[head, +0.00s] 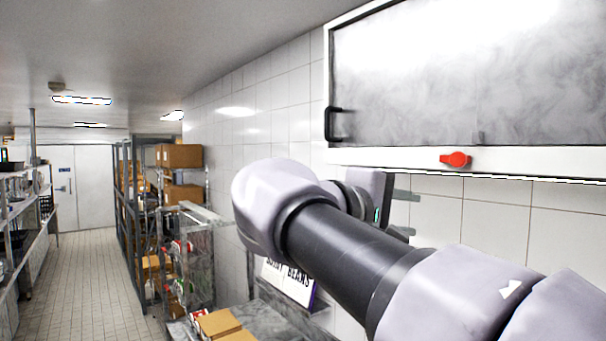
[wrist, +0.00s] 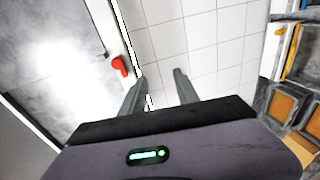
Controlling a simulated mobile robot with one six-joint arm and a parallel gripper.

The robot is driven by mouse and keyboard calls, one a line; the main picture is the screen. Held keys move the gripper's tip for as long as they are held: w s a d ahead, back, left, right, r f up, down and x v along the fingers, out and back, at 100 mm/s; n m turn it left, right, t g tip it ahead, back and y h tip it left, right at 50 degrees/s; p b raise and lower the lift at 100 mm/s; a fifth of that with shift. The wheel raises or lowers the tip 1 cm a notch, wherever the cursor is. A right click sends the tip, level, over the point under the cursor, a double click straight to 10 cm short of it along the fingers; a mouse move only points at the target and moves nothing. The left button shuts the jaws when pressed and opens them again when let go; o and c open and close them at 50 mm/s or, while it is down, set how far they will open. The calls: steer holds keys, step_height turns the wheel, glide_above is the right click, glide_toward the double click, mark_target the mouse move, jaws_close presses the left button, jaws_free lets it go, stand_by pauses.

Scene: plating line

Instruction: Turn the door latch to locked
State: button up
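The door latch (head: 455,159) is a red knob with a short lever, on the white lower frame of a wall cabinet door (head: 420,85). The lever lies roughly level, pointing left in the head view. In the wrist view the red latch (wrist: 120,66) is left of my gripper (wrist: 158,84), beyond the left finger's tip. My gripper is open and empty, its two fingers apart with tiled wall behind them. In the head view my gripper (head: 408,213) shows partly behind my arm, below and left of the latch, not touching it.
A black handle (head: 332,124) is on the cabinet door's left side. White tiled wall lies below the cabinet. Cardboard boxes (head: 218,323) and a sign (head: 287,282) sit on a counter below my arm. Shelving (head: 183,255) stands further left, beside a clear aisle.

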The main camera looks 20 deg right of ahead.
mark_target(456, 159)
step_height(456, 159, up, 8)
steer(key=d+h+p, duration=0.1)
steer(key=h, duration=0.1)
steer(key=p+x, duration=0.4)
steer(key=x, duration=1.3)
steer(key=shift+d+r, duration=0.15)
steer(key=shift+a, duration=0.2)
steer(key=shift+c, duration=0.5)
jaws_close()
